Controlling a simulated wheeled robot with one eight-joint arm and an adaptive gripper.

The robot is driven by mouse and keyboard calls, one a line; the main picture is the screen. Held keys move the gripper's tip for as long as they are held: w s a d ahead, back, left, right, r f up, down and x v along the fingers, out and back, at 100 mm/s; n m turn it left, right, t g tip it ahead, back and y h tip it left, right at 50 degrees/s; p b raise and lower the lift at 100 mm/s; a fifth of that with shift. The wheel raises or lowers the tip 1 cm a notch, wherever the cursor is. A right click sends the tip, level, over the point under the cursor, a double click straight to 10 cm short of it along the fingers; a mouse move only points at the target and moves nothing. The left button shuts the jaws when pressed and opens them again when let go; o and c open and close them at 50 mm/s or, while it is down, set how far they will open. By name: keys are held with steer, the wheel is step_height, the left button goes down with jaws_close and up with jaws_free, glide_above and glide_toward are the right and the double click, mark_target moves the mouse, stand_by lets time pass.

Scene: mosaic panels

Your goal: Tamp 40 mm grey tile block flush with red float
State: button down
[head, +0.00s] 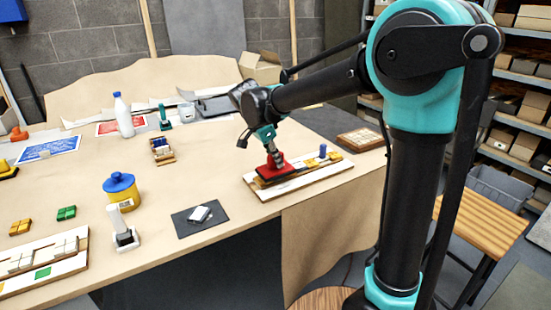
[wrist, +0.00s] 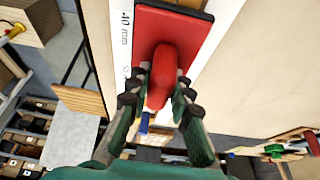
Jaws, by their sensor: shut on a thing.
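The red float (head: 272,168) is in my gripper (head: 273,149), over the left part of a white-and-wood mosaic panel (head: 320,175). In the wrist view, my gripper (wrist: 160,92) is shut on the float's rounded red handle, with the red plate of the float (wrist: 190,25) beyond it. A "40 mm" label (wrist: 125,28) shows on the panel strip beside the plate. The grey tile block is not visible; the float hides the panel under it. I cannot tell whether the float touches a block. A blue peg-like piece (head: 323,151) stands at the panel's right part.
A dark mat (head: 200,229) with a pale block lies left of the panel. A yellow jar with a blue lid (head: 121,190), a white-handled tool on a stand (head: 122,232) and another panel (head: 75,262) are further left. Bare table lies between mat and panel.

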steer(key=shift+s+f, duration=0.1)
steer(key=shift+f, duration=0.4)
stand_by(1.2)
steer(key=shift+r, duration=3.55)
